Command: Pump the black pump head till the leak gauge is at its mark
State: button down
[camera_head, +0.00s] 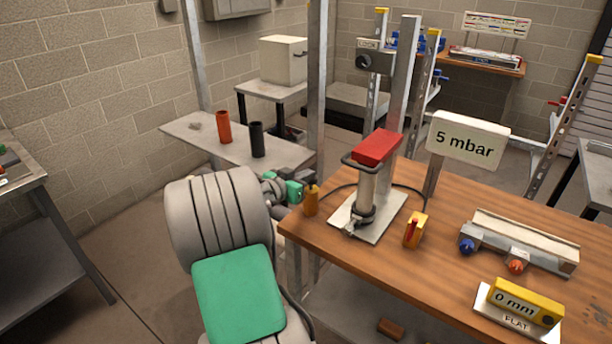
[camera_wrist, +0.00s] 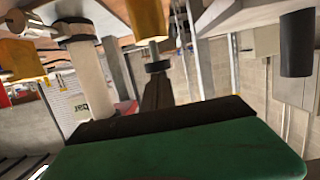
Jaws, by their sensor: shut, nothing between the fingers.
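A hand pump (camera_head: 367,190) stands upright on a pale plate near the table's left end, with a red block (camera_head: 378,147) on top and a black loop handle (camera_head: 347,162) beside it. No separate black pump head is clear. A white sign (camera_head: 466,138) on a post behind it reads "5 mbar". My gripper (camera_head: 299,191) is shut and empty at the table's left edge, left of the pump and close to a small amber bottle (camera_head: 311,201). In the wrist view, the shut fingers (camera_wrist: 157,70) point toward the amber bottle (camera_wrist: 148,18); contact cannot be told. The pump's pale cylinder (camera_wrist: 88,75) is at left.
A yellow "0 mm" block (camera_head: 525,301), a rail with blue and red knobs (camera_head: 520,240) and a small yellow device (camera_head: 415,230) are on the wooden table. A metal upright (camera_head: 401,90) stands behind the pump. A side shelf holds red (camera_head: 224,127) and black (camera_head: 257,139) tubes.

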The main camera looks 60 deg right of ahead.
notch_tip(320, 180, down, 3)
jog(key=b, duration=0.2)
jog(key=shift+r+b, duration=0.2)
jog(key=shift+b, duration=0.1)
jog(key=w+a+r, duration=0.1)
jog(key=a+r, duration=0.6)
jog(key=a, duration=0.2)
jog(key=shift+w+a, duration=0.3)
jog(key=shift+w, duration=0.1)
